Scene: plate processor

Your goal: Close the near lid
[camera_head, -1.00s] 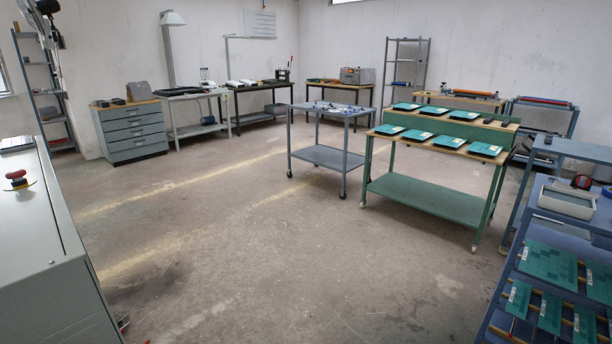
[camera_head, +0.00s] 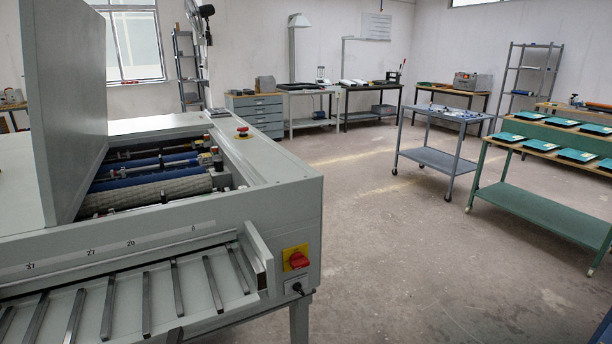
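The plate processor (camera_head: 285,215) is a large pale grey machine filling the left of the view. Its near lid (camera_head: 70,100) stands raised, a tall grey panel cut off by the top edge of the picture. Below and right of the lid the bay is open, showing blue and grey rollers (camera_head: 150,180). My gripper does not show in this view.
A slatted feed tray (camera_head: 140,300) juts from the machine's near side, with a red switch (camera_head: 298,259) beside it. A red stop button (camera_head: 242,131) sits on top. Free floor (camera_head: 400,250) lies to the right, before a blue cart (camera_head: 430,160) and a green plate rack (camera_head: 550,205).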

